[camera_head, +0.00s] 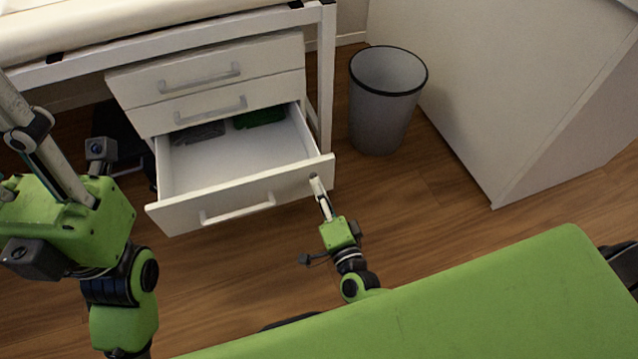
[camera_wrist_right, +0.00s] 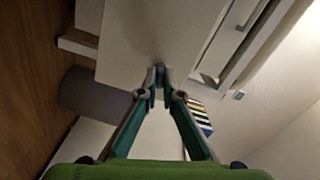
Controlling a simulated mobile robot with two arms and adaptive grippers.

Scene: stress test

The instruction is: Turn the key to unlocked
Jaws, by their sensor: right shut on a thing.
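The white drawer unit (camera_head: 215,85) stands under the desk, with its bottom drawer (camera_head: 240,200) pulled open. My right gripper (camera_head: 317,184) is at the upper right corner of that drawer's front. In the right wrist view, the fingertips (camera_wrist_right: 158,80) are closed together at the white panel, on a small dark piece (camera_wrist_right: 160,67) that looks like the key. Its shape and turn angle are mostly hidden by the fingers. My left gripper (camera_head: 35,135) is raised at the left edge; its fingertips are not clearly visible.
The open drawer holds grey items (camera_head: 198,133) and a green item (camera_head: 259,117). A grey bin (camera_head: 383,105) stands right of the unit, and a white cabinet (camera_head: 500,90) further right. The desk leg (camera_head: 327,75) is close beside the drawer. Wooden floor (camera_head: 430,195) is clear.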

